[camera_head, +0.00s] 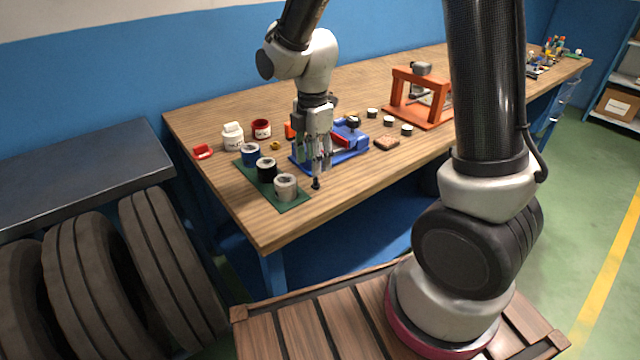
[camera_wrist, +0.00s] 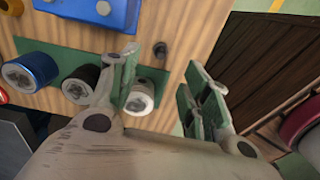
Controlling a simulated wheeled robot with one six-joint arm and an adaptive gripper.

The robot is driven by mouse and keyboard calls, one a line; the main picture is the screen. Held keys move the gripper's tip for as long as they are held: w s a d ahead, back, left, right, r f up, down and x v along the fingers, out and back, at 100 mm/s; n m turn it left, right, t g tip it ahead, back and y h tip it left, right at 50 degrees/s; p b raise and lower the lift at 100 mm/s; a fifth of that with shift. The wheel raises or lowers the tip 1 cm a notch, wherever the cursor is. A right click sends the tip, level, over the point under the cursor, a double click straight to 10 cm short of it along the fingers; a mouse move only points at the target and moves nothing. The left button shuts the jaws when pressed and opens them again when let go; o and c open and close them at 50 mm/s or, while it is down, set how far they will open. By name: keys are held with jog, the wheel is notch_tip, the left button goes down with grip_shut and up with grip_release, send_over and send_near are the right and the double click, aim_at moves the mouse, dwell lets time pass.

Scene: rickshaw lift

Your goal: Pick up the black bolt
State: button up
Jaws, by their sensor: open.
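The black bolt (camera_head: 316,183) stands upright on the wooden table, just right of the silver can on the green mat. In the wrist view the bolt (camera_wrist: 160,48) shows as a small dark piece on the wood, beyond the gap between my fingers. The fingertips look a little above the bolt; I cannot tell the exact gap.
A green mat (camera_head: 301,201) holds blue, black and silver cans (camera_head: 286,187) left of the bolt. A blue vise-like fixture (camera_head: 352,154) stands behind my gripper. An orange frame (camera_head: 433,120) is farther right. The wood in front of the bolt is clear up to the table edge.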

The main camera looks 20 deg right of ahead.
aim_at(316, 178)
jog(key=f, duration=0.6)
jog(key=shift+w+d+f, duration=0.15)
jog(key=shift+d+f, duration=0.15)
jog(key=shift+f, duration=0.1)
jog(key=shift+c, duration=0.5)
grip_shut()
